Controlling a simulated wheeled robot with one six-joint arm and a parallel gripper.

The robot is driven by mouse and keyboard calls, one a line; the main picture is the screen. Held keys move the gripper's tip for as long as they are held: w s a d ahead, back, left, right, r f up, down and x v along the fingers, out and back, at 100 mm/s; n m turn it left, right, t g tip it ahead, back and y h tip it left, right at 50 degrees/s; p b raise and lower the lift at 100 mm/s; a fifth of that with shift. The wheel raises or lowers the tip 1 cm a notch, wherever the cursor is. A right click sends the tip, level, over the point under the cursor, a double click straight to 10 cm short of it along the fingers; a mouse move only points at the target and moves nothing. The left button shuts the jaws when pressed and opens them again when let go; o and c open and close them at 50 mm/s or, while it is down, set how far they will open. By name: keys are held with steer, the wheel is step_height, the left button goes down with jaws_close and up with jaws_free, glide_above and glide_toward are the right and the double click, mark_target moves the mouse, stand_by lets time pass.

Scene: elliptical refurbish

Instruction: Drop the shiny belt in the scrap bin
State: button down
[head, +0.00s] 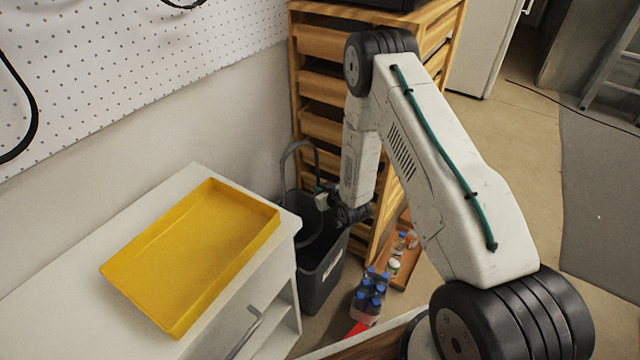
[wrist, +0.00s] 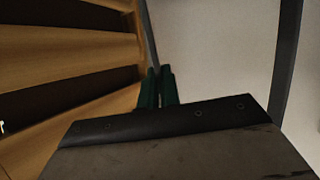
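The shiny belt (head: 301,143) is a grey closed loop standing upright, with its lower part reaching down into the mouth of a dark bin. Two strands of the belt (wrist: 287,55) show in the wrist view. My gripper (head: 322,198) is above the bin's rim. In the wrist view its green fingers (wrist: 159,88) are close together, with the left strand running down between their tips. The bin, which I take as the scrap bin (head: 322,280), is dark grey with a pale label and stands on the floor; its inside is mostly hidden by the belt and gripper.
A yellow tray (head: 190,258), empty, lies on a white cabinet (head: 60,310) left of the bin. A slatted wooden rack (head: 322,90) stands behind. Bottles with blue caps (head: 369,297) and a wooden tray (head: 405,268) are right of the bin. A black loop (head: 32,105) hangs on the pegboard.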

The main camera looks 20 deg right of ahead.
step_height(320, 180, down, 8)
steer(key=shift+r, duration=0.25)
stand_by(0.5)
steer(key=c, duration=1.5)
jaws_free()
steer(key=shift+c, duration=0.2)
steer(key=s+r+g, duration=0.1)
steer(key=g, duration=0.1)
steer(key=s+r+g, duration=0.1)
steer(key=g, duration=0.1)
steer(key=shift+d+h, duration=0.15)
steer(key=shift+h, duration=0.25)
